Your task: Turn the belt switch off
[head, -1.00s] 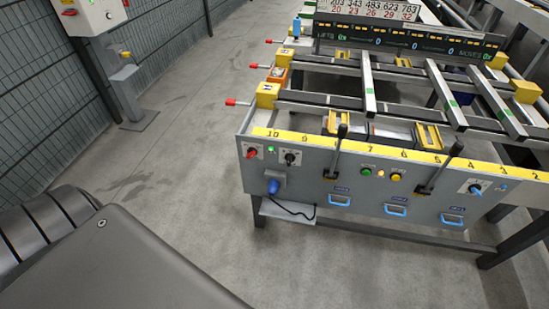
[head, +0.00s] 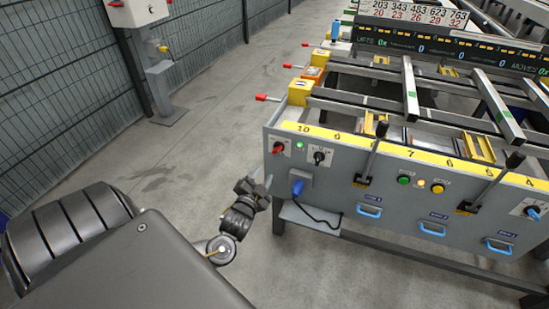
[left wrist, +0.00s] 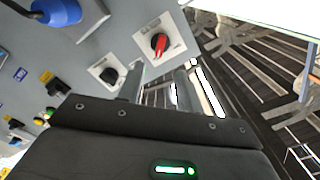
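The front panel carries a red-handled rotary switch (head: 278,148) at its left end, with a lit green lamp (head: 299,145) beside it. Right of the lamp is a black rotary switch (head: 319,158). Their labels are too small to read, so I cannot tell which is the belt switch. The left wrist view shows the red-handled switch (left wrist: 160,44) and the black switch (left wrist: 108,75) beyond the fingers. My left gripper (head: 266,184) is in front of the panel's left end, below the red-handled switch and apart from it. Its fingers (left wrist: 158,88) look spread and empty. My right gripper is out of view.
A blue plug (head: 297,187) with a black cable sticks out below the switches. Black levers (head: 371,150), green and yellow buttons (head: 404,180) and blue handles (head: 369,210) line the panel. A grey post with a box (head: 160,85) stands by the fence. Floor left of the table is clear.

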